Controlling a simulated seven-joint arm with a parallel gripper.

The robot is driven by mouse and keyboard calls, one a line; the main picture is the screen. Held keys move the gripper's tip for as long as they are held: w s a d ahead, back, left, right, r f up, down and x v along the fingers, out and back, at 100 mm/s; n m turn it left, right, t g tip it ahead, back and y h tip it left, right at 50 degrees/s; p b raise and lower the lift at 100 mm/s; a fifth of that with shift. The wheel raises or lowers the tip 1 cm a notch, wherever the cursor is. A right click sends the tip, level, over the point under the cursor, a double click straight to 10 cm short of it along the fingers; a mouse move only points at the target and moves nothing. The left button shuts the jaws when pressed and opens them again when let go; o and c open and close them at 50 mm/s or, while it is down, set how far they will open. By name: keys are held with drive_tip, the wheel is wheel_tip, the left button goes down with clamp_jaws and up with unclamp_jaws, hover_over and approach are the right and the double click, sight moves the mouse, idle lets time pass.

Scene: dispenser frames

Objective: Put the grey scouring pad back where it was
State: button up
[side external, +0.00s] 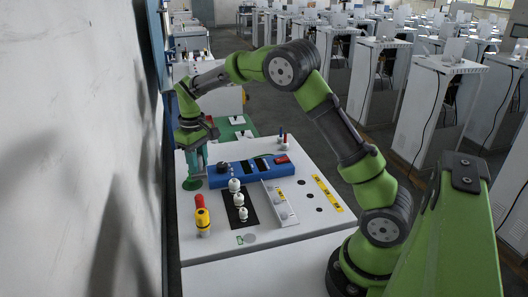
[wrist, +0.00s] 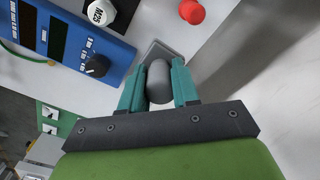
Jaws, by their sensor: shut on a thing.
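My gripper (wrist: 158,88) has its teal fingers shut on a rounded grey block in the wrist view. I take this as the grey scouring pad (wrist: 158,78). A flat grey square plate (wrist: 178,52) shows just beyond it; I cannot tell whether the two are joined or touching. In the side view my gripper (side external: 195,170) points down over the far left part of the white table, beside the blue panel. There the pad is mostly hidden by the fingers, and its height above the table is unclear.
A blue panel (side external: 240,174) with dials lies right of my gripper. White capped pieces (side external: 235,186) stand on a black strip. Red (side external: 199,201) and yellow (side external: 203,219) pieces stand at the left. The table's front is clear.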

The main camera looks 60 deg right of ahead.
drive_tip(key=shift+w+r, duration=0.1)
drive_tip(key=shift+w, duration=0.6)
wheel_tip(320, 180, down, 9)
drive_tip(key=shift+a+f, duration=0.1)
drive_tip(key=shift+f, duration=0.1)
drive_tip(key=shift+f, duration=0.15)
drive_tip(key=o, duration=1)
